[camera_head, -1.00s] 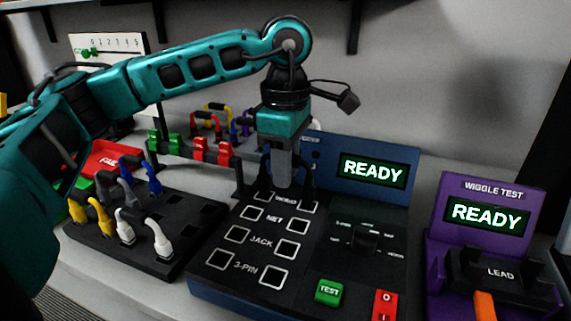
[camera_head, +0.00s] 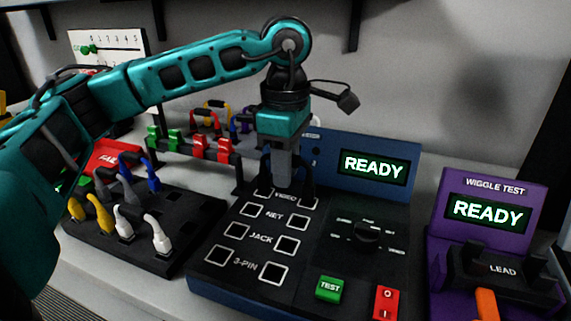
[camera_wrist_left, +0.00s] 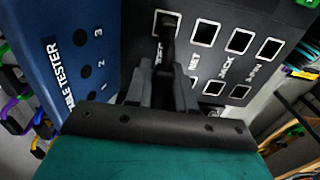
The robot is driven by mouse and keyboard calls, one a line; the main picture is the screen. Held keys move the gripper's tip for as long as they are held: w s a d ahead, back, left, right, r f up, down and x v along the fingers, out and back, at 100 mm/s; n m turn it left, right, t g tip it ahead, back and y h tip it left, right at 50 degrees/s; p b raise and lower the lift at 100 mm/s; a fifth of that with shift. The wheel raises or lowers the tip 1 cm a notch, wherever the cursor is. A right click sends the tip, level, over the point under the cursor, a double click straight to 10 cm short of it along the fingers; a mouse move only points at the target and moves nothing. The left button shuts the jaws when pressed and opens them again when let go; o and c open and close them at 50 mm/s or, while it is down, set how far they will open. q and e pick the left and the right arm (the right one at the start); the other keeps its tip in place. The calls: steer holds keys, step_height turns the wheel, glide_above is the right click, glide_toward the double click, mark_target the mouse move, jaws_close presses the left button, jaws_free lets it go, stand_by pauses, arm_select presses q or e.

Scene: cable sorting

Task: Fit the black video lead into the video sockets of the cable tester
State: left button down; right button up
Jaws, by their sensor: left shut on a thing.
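The cable tester (camera_head: 320,250) is a dark panel with paired white-framed sockets in rows marked VIDEO, NET, JACK and 3-PIN. My left gripper (camera_head: 283,184) points down over its VIDEO row, shut on the black video lead (camera_head: 309,182). The lead's dark ends hang on both sides of the fingers, close to the two video sockets (camera_head: 310,203). Whether the plugs are seated or just above the sockets I cannot tell. In the left wrist view the fingers (camera_wrist_left: 163,92) reach toward the VIDEO row, where one video socket (camera_wrist_left: 157,24) shows; the other is hidden.
A black board (camera_head: 140,255) at the left holds yellow, white, grey and blue leads. A rack (camera_head: 200,155) with coloured clips stands behind it. The purple wiggle tester (camera_head: 440,210) stands at the right. A green TEST button (camera_head: 330,289) and red switch (camera_head: 386,303) are on the front panel.

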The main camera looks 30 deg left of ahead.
arm_select(q)
steer(key=shift+f, duration=0.1)
steer(key=shift+c, duration=1.6)
jaws_free()
steer(key=shift+r+p, duration=3)
steer(key=shift+r, duration=1.05)
